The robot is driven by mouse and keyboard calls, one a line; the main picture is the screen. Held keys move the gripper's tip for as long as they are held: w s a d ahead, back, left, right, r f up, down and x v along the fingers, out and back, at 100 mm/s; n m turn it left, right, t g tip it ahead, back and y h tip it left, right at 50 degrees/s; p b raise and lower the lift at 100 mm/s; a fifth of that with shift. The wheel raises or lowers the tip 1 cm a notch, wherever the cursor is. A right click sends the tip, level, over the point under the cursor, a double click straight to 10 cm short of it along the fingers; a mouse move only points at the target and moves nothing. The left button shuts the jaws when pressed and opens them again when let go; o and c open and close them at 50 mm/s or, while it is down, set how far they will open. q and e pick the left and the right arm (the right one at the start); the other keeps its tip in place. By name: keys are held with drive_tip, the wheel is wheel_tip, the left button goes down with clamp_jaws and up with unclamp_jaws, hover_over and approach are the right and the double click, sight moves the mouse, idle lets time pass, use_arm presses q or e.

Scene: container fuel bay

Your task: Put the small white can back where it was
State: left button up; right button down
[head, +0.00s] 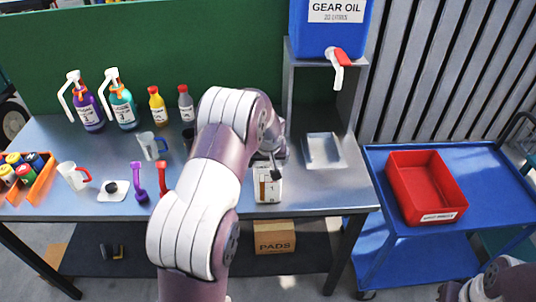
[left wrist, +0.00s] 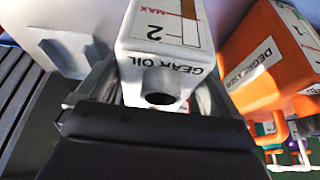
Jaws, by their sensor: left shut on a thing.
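The small white can (head: 267,188) is at the front right of the metal bench in the head view. My left gripper (head: 268,165) comes down to it from above and is shut on it, with the arm hiding part of the grip. In the left wrist view the white can (left wrist: 158,55) sits between the fingers, its dark round mouth facing the camera and its GEAR OIL lettering upside down. I cannot tell whether the can touches the bench. At the bottom right of the head view, my right gripper (head: 452,291) shows only as a cut-off dark end.
A blue GEAR OIL tank (head: 330,30) with a red-handled tap stands above a metal tray (head: 322,150). A red bin (head: 425,185) sits on the blue cart (head: 385,160) at right. Bottles, a clear jug (head: 152,146) and a white jug (head: 72,175) occupy the left bench.

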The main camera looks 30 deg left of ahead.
use_arm(q)
drive_tip(key=shift+w+r, duration=0.15)
drive_tip(key=shift+r, duration=0.1)
drive_tip(key=shift+f, duration=0.1)
drive_tip(key=o, duration=1.7)
drive_tip(key=shift+f, duration=0.2)
drive_tip(key=shift+s+d+r, duration=0.1)
drive_tip(key=shift+s+r, duration=0.15)
drive_tip(key=shift+r, duration=0.05)
drive_tip(key=shift+s+d+r, duration=0.1)
drive_tip(key=shift+r, duration=0.25)
drive_tip(key=b+v, duration=0.2)
drive_tip(key=v, duration=0.8)
drive_tip(key=s+d+f+m+g+h, duration=0.1)
drive_tip(key=s+d+f+m, duration=0.1)
drive_tip(key=s+d, duration=0.4)
drive_tip(key=s+d+f+m+g+h, duration=0.1)
drive_tip(key=s+d+f+m, duration=0.2)
drive_tip(key=s+d, duration=0.4)
drive_tip(key=s+m, duration=0.1)
drive_tip(key=s, duration=0.7)
drive_tip(key=shift+s+f+g, duration=0.25)
drive_tip(key=shift+f+g, duration=0.05)
drive_tip(key=shift+f, duration=0.05)
